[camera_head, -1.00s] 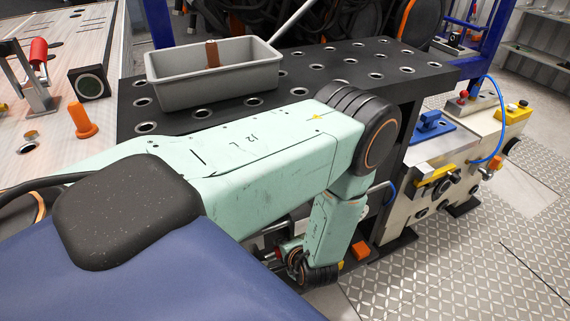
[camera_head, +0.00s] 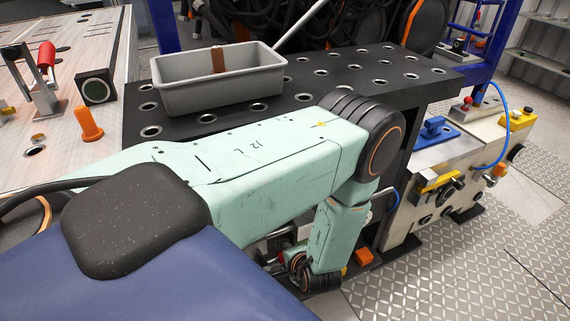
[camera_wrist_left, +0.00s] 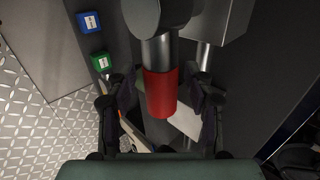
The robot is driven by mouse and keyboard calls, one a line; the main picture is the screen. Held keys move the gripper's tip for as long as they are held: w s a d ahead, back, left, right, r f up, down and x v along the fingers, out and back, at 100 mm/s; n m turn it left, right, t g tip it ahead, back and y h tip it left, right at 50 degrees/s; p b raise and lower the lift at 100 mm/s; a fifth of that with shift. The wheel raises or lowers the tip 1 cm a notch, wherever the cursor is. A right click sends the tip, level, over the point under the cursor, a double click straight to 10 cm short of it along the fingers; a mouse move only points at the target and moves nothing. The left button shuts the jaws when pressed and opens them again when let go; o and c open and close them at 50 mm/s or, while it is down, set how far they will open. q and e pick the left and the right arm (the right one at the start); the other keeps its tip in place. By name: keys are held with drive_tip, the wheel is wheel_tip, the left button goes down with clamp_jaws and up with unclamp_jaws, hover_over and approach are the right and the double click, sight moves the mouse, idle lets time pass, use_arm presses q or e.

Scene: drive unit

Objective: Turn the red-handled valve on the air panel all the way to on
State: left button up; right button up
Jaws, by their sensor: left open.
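The red valve handle (camera_wrist_left: 160,94) shows in the left wrist view as a red sleeve on a silver metal bar. My left gripper (camera_wrist_left: 162,84) is open, with one dark finger on each side of the red sleeve. I cannot tell whether either finger touches it. In the head view my left arm reaches down past the front of the black table, and its gripper is mostly hidden behind the wrist links. The air panel is not clearly seen in the head view. My right gripper is not in view.
A black perforated table (camera_head: 424,76) carries a grey tray (camera_head: 215,92). A beige machine (camera_head: 428,162) with a blue hose stands to the right. Blue (camera_wrist_left: 88,22) and green (camera_wrist_left: 101,61) blocks lie left of the handle. Patterned metal floor (camera_head: 430,275) lies open at right.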

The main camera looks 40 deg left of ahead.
use_arm(q)
drive_tip(key=v, duration=0.7)
drive_tip(key=shift+r, duration=0.2)
drive_tip(key=shift+d, duration=0.1)
idle(1.6)
